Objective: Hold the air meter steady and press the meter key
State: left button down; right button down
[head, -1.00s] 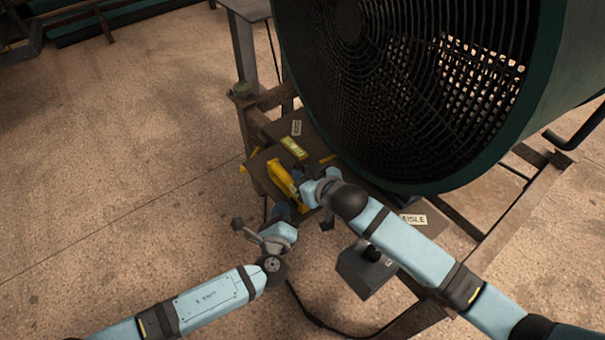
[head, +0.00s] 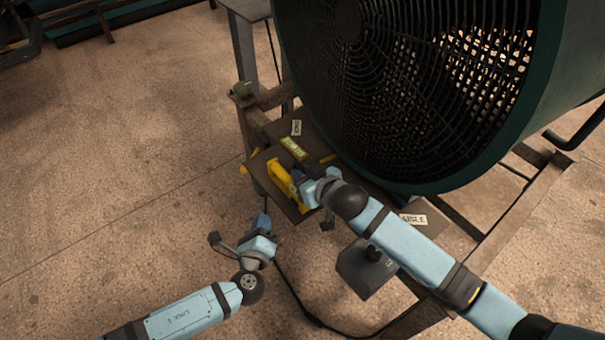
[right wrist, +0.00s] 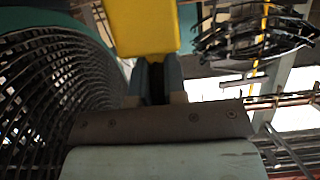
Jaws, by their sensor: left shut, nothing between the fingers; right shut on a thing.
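The yellow air meter (head: 281,178) is upright on the dark shelf in front of the big fan. My right gripper (head: 303,182) is shut on the meter from its right side. In the right wrist view the meter's yellow body (right wrist: 140,25) is at the top, with the shut fingers (right wrist: 155,80) right below it. My left gripper (head: 262,222) is shut and empty, below and left of the meter and apart from it. The meter key cannot be made out in either view.
A large caged fan (head: 390,90) stands close behind the meter. A yellow-green block (head: 293,148) and a white tag (head: 296,127) lie behind it on the shelf. A grey box (head: 367,268) is below my right arm.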

dwell(0.4)
jog(key=c, duration=1.1)
grip_release()
